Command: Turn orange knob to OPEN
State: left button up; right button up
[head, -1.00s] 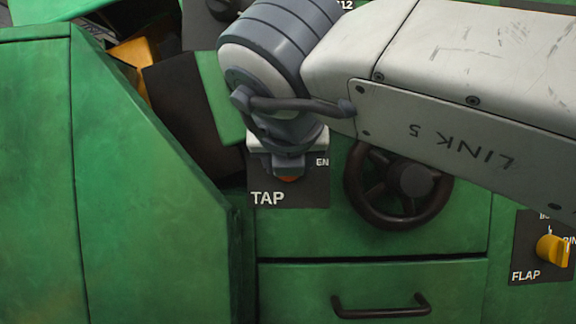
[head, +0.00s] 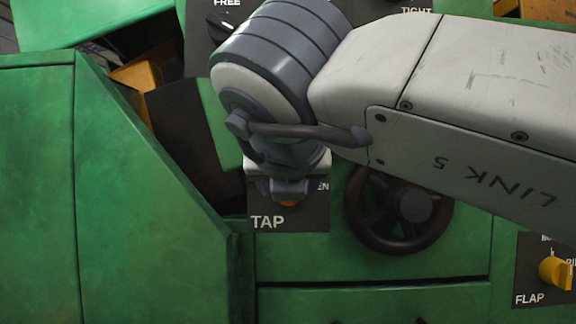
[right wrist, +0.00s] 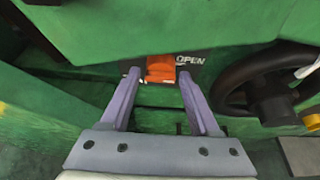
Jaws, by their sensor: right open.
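The orange knob (right wrist: 160,68) sits on a dark panel beside the word OPEN in the right wrist view. In the head view only a small orange part of the knob (head: 288,203) shows below my gripper, on the panel labelled TAP (head: 300,220). My right gripper (right wrist: 157,76) is open, with one finger to each side of the knob's lower end. I cannot tell whether the fingers touch it. In the head view my right gripper (head: 290,188) hides most of the knob and of the lettering. My left gripper is in neither view.
A dark handwheel (head: 398,210) is just right of the TAP panel. A yellow FLAP knob (head: 555,272) is at the far right. A green machine housing (head: 130,190) stands at the left. A black panel reading FREE and TIGHT (head: 205,40) is above.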

jog(key=p+v, duration=0.2)
jog(key=v, duration=0.6)
jog(key=shift+s, duration=0.2)
jog(key=shift+r, duration=0.1)
